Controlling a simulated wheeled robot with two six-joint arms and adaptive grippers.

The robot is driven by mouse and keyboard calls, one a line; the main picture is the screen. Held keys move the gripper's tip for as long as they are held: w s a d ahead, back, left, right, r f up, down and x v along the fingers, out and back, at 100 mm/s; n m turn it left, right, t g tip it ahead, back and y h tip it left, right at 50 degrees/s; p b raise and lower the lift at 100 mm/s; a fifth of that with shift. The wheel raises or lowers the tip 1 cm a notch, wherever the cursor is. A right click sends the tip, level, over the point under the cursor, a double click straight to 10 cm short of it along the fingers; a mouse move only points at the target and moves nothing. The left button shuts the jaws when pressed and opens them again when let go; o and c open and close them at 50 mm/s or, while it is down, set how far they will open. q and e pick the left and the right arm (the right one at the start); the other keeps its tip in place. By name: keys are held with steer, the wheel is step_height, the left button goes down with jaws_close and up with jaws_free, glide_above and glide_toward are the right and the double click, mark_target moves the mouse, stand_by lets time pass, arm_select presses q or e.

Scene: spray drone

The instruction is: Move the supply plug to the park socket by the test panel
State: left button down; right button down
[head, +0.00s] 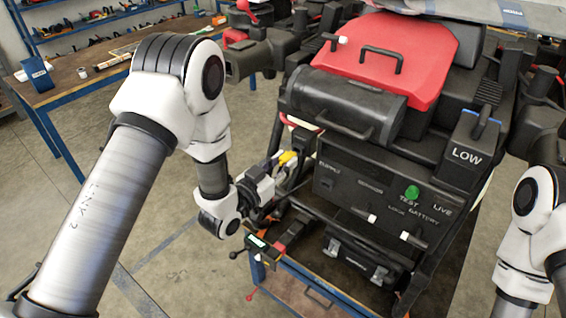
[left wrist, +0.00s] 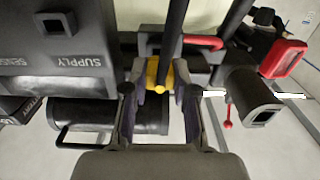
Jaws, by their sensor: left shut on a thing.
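The yellow supply plug (head: 287,157) is between the fingers of my left gripper (head: 277,167), left of the dark test panel (head: 370,190). In the left wrist view my left gripper (left wrist: 157,95) is shut on the yellow plug (left wrist: 153,74), with a dark rod or cable above it. The panel's square socket marked SUPPLY (head: 327,181) faces forward; it also shows in the left wrist view (left wrist: 55,23), apart from the plug. No label identifies a park socket. My right gripper is out of view; only part of my right arm shows.
The drone's red lid (head: 385,55) and black tank (head: 340,100) are above the panel. A small device with a lit display (head: 257,241) is below my left gripper. A blue-framed workbench (head: 90,80) stands back left. Clear floor lies between.

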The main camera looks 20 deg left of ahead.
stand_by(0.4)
arm_select(q)
steer(key=shift+w, duration=0.25)
steer(key=shift+w+d+b, duration=0.2)
steer(key=shift+w+b, duration=0.1)
steer(key=shift+w+d, duration=0.2)
steer(key=shift+w, duration=0.4)
steer(key=c, duration=0.8)
jaws_free()
steer(key=v, duration=1.2)
